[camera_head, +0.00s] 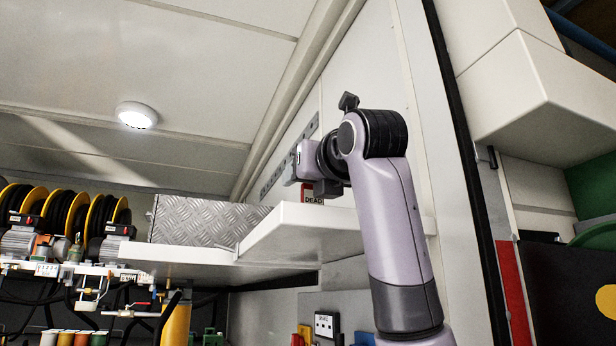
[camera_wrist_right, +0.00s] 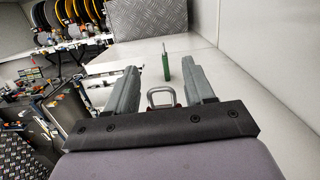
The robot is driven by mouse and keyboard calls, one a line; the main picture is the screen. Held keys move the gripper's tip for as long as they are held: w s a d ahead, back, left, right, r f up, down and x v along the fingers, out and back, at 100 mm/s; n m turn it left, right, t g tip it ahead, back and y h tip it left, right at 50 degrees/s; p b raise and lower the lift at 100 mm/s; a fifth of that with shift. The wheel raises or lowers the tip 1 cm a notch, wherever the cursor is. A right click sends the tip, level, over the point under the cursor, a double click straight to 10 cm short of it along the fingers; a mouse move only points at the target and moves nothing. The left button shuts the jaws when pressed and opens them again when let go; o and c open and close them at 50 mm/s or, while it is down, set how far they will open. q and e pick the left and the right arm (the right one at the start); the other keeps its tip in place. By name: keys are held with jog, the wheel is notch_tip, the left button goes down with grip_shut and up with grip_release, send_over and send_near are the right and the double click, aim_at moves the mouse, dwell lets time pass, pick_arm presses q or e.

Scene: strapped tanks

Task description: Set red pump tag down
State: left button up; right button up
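My right gripper (camera_head: 300,165) is over the white shelf (camera_head: 290,240), its arm coming up from below. In the right wrist view its two fingers (camera_wrist_right: 160,74) are wide apart. A metal loop (camera_wrist_right: 162,93) with red at its ends stands between them, with gaps on both sides. My left gripper is not in view.
A green upright item (camera_wrist_right: 165,67) stands on the shelf beyond the fingers. A tread-plate metal box (camera_head: 200,220) sits on the shelf to the left. Black and yellow reels (camera_head: 65,210) are at far left. A perforated rail (camera_head: 290,155) runs along the wall.

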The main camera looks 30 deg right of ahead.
jog(key=shift+s, duration=0.15)
jog(key=shift+s+f+b, duration=0.15)
jog(key=shift+s+b, duration=0.15)
jog(key=shift+s, duration=0.05)
jog(key=b+v, duration=0.2)
jog(key=v, duration=0.4)
jog(key=shift+s+a, duration=0.1)
jog(key=shift+a, duration=0.05)
